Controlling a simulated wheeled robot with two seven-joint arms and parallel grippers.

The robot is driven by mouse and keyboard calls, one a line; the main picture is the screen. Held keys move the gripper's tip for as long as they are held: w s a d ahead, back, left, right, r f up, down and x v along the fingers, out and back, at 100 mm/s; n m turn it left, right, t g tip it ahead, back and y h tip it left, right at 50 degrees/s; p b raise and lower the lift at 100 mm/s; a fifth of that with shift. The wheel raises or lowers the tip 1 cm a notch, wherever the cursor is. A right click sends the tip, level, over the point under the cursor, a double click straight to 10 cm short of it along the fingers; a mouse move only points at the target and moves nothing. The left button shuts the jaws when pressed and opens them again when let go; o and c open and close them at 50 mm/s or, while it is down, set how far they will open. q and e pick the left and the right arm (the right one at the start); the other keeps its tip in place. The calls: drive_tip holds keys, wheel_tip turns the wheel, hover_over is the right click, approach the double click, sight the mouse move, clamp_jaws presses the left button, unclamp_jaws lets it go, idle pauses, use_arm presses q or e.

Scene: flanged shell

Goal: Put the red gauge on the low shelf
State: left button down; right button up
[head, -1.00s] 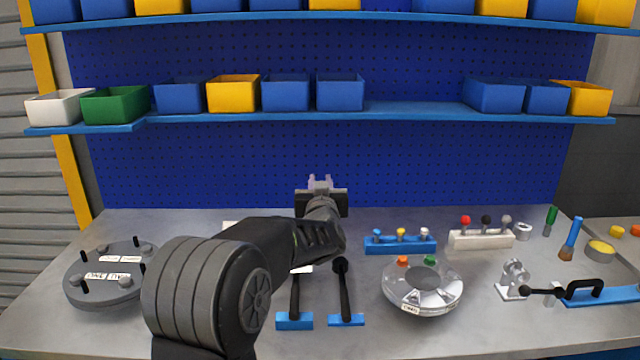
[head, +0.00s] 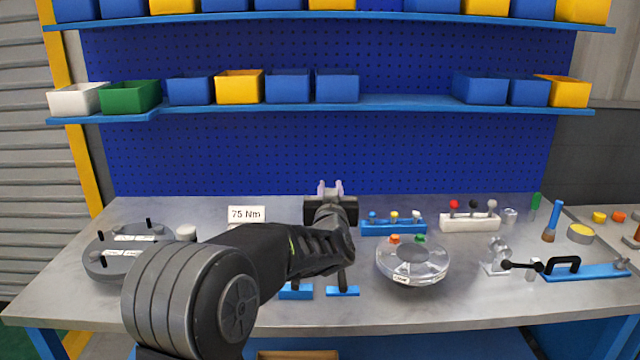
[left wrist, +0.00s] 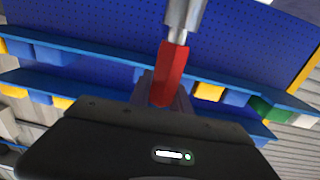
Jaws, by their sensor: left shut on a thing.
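My left gripper (head: 330,188) points away from me over the back of the bench, in front of the blue pegboard. In the left wrist view, its jaws (left wrist: 166,95) are shut on the red gauge (left wrist: 172,62), a red block with a grey metal end. In the head view the gauge cannot be made out behind the gripper. The low shelf (head: 405,104) is the blue board across the pegboard, higher in the picture than the gripper. It has a bare stretch between the middle and right bins. My right gripper is not in view.
A row of bins, including a green one (head: 130,97) and a yellow one (head: 239,87), stands on the low shelf. An upper shelf (head: 400,17) holds more bins. On the bench are a grey flange (head: 112,268), a clear shell (head: 412,265) and a 75 Nm card (head: 246,214).

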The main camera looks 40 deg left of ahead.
use_arm(q)
drive_tip(key=s+d+f+m+t+h+b, duration=0.1)
drive_tip(key=s+d+f+m+h+b, duration=0.1)
drive_tip(key=d+f, duration=1.1)
drive_tip(key=s+d+f+m+t+h+b, duration=0.2)
drive_tip(key=d+f+m+h+b, duration=0.3)
drive_tip(key=d+f, duration=0.9)
wheel_tip(320, 180, down, 5)
drive_tip(key=h+b, duration=0.2)
drive_tip(key=h, duration=0.1)
drive_tip(key=shift+s, duration=0.35)
